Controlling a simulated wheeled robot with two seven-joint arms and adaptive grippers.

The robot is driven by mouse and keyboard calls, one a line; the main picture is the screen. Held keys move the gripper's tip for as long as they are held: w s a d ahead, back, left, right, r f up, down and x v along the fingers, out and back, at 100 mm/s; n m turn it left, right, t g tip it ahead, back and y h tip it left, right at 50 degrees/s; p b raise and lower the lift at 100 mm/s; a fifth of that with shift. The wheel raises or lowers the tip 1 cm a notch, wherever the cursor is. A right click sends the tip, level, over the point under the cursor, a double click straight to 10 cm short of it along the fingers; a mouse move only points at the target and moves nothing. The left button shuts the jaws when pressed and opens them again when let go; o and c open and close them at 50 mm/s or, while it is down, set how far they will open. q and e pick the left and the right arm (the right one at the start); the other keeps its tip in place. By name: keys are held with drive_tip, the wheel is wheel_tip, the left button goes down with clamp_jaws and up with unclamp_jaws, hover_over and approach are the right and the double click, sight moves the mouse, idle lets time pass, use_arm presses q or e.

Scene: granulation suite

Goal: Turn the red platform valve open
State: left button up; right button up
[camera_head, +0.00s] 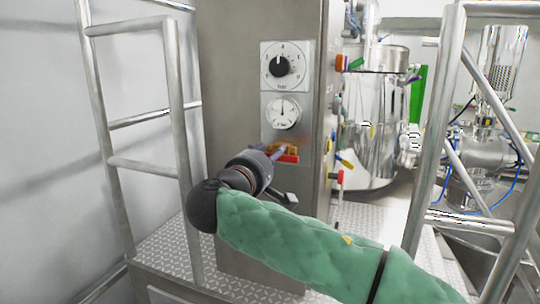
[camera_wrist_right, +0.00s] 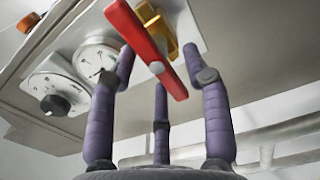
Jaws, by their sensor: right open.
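The red valve handle (camera_head: 289,158) is on the front of the grey cabinet, below two dials, with an orange-yellow valve body (camera_head: 290,148) just above it. In the right wrist view the red handle (camera_wrist_right: 146,44) is a long flat bar running diagonally across the yellow valve body (camera_wrist_right: 157,28). My right gripper (camera_head: 275,154) reaches up to the valve from below. In the right wrist view its three purple fingers (camera_wrist_right: 160,66) are spread, with the bar between the left and right fingertips. I cannot tell whether any finger touches it. My left gripper is not in view.
A black-knobbed selector dial (camera_head: 281,66) and a round gauge (camera_head: 284,112) sit above the valve. Metal railings stand left (camera_head: 178,120) and right (camera_head: 432,130) of the cabinet. A shiny steel vessel (camera_head: 370,130) stands behind right. The floor is checkered plate (camera_head: 180,250).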

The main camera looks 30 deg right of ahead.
drive_tip(key=v, duration=1)
drive_tip(key=shift+s+a, duration=0.25)
drive_tip(key=shift+s, duration=0.05)
